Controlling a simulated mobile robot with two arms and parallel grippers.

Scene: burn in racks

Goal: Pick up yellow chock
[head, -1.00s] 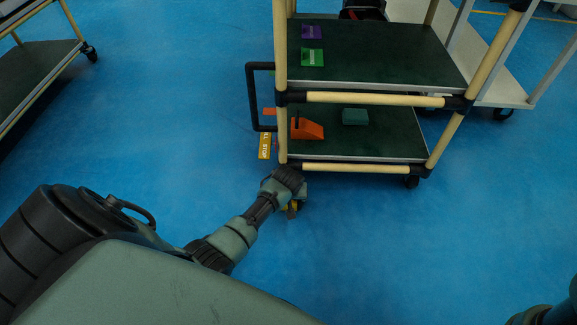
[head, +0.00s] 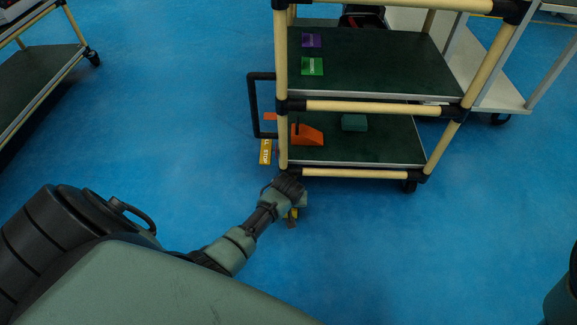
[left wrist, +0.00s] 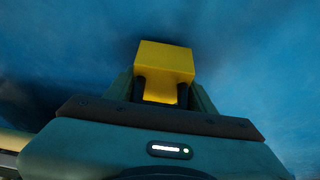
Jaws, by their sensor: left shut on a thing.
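The yellow chock (left wrist: 164,62) is between the fingers of my left gripper (left wrist: 161,90) in the left wrist view, with blue floor around it. The gripper is shut on it. In the head view my left gripper (head: 293,212) is low over the floor, just in front of the rack's lower left corner post. Only a small bit of the yellow chock (head: 294,213) shows there, and my wrist hides the rest. I cannot tell how far it is above the floor. My right gripper is not in view; only a dark piece of that arm shows at the right edge.
A two-level rack (head: 370,172) stands close behind my left gripper. It bears an orange chock (head: 307,135), a teal block (head: 354,122), and purple (head: 311,40) and green (head: 312,66) cards. A yellow sign (head: 265,151) is beside its left post. Open blue floor lies in front.

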